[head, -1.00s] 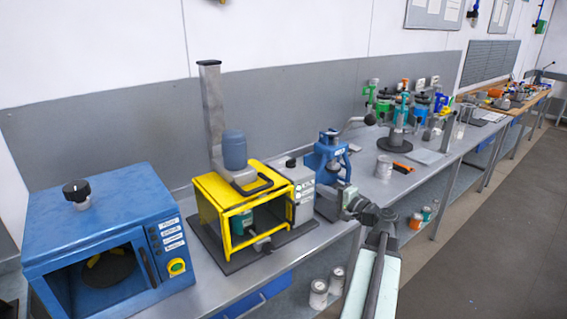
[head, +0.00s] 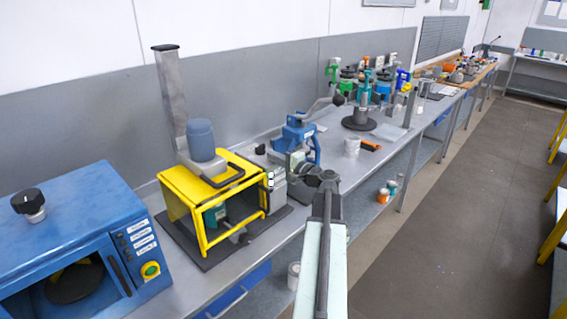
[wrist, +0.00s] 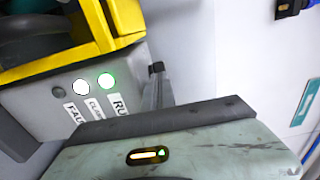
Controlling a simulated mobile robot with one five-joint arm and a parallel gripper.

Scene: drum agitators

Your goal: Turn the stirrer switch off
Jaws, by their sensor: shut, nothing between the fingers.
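The grey control box (wrist: 50,120) of the stirrer stands right of the yellow guard frame (head: 200,205). In the wrist view its face carries labels and several round lamps; the one by the "RU..." label glows green (wrist: 106,80). A small black knob, perhaps the switch (wrist: 156,68), sticks out past the box's edge. In the head view a dark knob (head: 260,148) shows above the box. My gripper (head: 279,176) is shut and empty, beside the box at its front right. In the wrist view a pale green part of mine hides part of the box; the fingertips are not clear.
A blue cabinet (head: 90,225) with a black knob stands at the left. The stirrer's tall grey column (head: 172,95) rises behind the guard. A blue clamp device (head: 298,135) stands close behind my arm.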

